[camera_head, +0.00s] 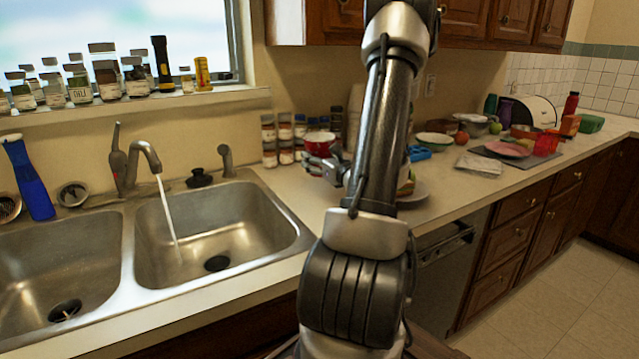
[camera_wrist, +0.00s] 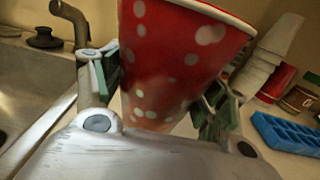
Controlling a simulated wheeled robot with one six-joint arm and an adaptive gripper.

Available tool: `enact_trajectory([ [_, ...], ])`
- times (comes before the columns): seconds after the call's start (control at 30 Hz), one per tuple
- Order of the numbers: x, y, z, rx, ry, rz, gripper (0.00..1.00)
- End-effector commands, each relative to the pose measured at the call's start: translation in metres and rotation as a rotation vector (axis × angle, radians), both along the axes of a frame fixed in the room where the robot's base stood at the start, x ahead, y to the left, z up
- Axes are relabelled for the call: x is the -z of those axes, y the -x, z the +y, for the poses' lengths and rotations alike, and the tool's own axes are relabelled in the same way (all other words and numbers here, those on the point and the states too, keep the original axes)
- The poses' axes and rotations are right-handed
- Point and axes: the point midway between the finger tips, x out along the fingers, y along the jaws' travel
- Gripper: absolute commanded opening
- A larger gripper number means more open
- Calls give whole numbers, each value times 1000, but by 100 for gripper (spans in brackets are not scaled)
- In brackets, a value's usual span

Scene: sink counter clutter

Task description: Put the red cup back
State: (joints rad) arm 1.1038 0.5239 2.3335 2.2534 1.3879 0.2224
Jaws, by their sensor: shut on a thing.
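The red cup with white dots (camera_head: 319,142) is held at the counter to the right of the sink, in front of stacked jars. In the wrist view the cup (camera_wrist: 180,50) fills the upper middle, wide rim up and slightly tilted. My gripper (camera_head: 325,163) is shut on the cup's lower part, with one finger pad on each side in the wrist view (camera_wrist: 160,95). The cup's bottom is partly hidden by my gripper, and I cannot tell whether it touches the counter.
The sink (camera_head: 205,225) has running water. Stacked jars (camera_head: 284,140) stand behind the cup. In the wrist view, stacked white cups (camera_wrist: 268,58), another red item (camera_wrist: 276,84) and a blue tray (camera_wrist: 285,133) are at right. A plate (camera_head: 415,192) is partly behind my arm.

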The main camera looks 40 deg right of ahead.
Motion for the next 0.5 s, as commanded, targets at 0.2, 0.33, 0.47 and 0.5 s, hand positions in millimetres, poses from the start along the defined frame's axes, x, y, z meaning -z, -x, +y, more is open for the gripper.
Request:
enact_trajectory([
  [0.2, 26, 0, 0, 0, -1, 0, 63],
  [0.33, 46, 0, 0, 0, -3, 1, 63],
  [0.47, 60, 0, 0, 0, -1, 0, 63],
  [0.5, 61, 0, 0, 0, 0, -1, 63],
])
